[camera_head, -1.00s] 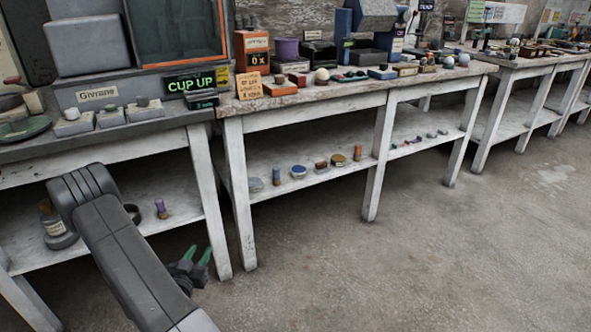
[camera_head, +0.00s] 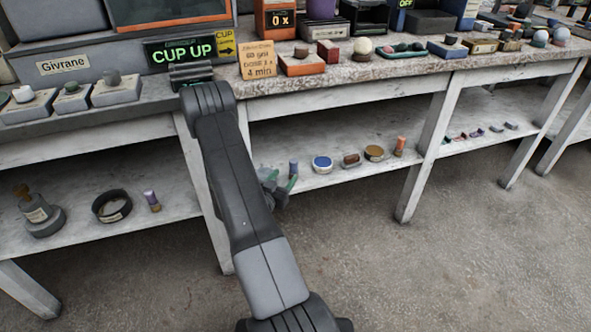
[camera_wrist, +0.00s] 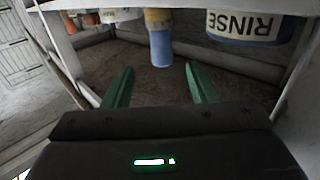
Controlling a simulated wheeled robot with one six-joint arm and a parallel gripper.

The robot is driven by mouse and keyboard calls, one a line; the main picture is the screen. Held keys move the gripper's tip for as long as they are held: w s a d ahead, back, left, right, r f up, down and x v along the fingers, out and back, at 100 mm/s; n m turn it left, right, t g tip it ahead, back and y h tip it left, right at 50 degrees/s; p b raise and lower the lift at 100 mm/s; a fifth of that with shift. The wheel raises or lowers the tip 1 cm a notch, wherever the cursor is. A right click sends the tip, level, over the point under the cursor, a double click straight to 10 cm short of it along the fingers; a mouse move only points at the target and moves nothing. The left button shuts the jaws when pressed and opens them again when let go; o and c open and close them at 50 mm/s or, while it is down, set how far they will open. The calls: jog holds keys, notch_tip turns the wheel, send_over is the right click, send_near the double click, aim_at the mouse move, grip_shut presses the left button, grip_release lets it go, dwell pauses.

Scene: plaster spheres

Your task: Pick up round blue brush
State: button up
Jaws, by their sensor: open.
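A small upright blue cylinder, which looks like the round blue brush (camera_head: 293,169), stands on the lower shelf (camera_head: 330,184), just right of my arm. In the wrist view, which looks upside down, the brush (camera_wrist: 160,45) is blue with a tan end. It shows at top centre, ahead of the gap between my fingers. My gripper (camera_wrist: 160,88) is open with its green fingers apart and nothing between them. In the head view my gripper (camera_head: 284,186) is partly hidden behind my arm, close to the brush.
A tub marked RINSE (camera_wrist: 250,25) is beside the brush in the wrist view. A blue-and-white round tin (camera_head: 322,165), a brown block (camera_head: 351,160), a gold round tin (camera_head: 374,153) and an orange cylinder (camera_head: 399,146) stand right along the shelf. A table leg (camera_head: 427,150) stands beyond.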

aim_at(293, 160)
jog(key=b+x, duration=0.2)
jog(key=x, duration=0.6)
jog(key=shift+w+f, duration=0.15)
jog(key=shift+w, duration=0.05)
jog(key=c, duration=1)
jog(key=shift+r, duration=0.4)
notch_tip(293, 160, up, 4)
jog(key=shift+f+p, duration=0.25)
jog(key=shift+p, duration=0.75)
jog(key=v, duration=0.6)
jog(key=p+v, duration=0.1)
jog(key=v, duration=0.5)
jog(key=p+v, duration=0.1)
jog(key=v, duration=0.5)
jog(key=shift+f, duration=0.35)
